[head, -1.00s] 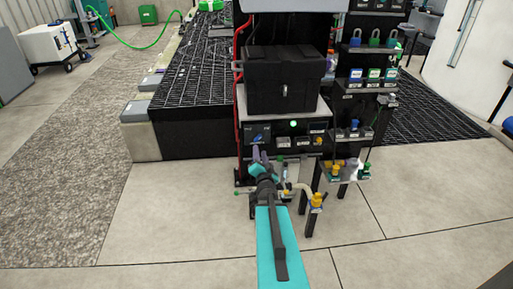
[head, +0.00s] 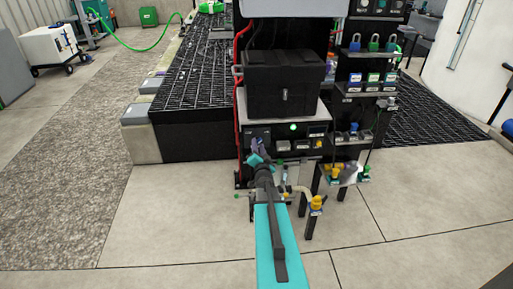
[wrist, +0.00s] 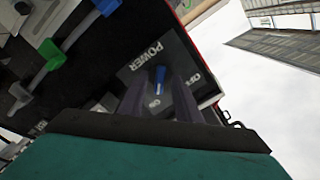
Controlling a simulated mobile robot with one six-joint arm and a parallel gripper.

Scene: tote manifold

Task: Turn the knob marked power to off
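The power knob (wrist: 160,77) is a blue bar handle on a dark grey plate (wrist: 135,76) marked POWER. In the head view my gripper (head: 260,150) is in front of the left end of the black control panel and hides the knob there.
A green lit lamp (head: 293,127) and a row of labelled controls are to the right on the panel. A black box (head: 284,80) stands above it. A red pipe (head: 238,110) runs along the left side. Yellow-capped fittings (head: 316,203) stand at the lower right.

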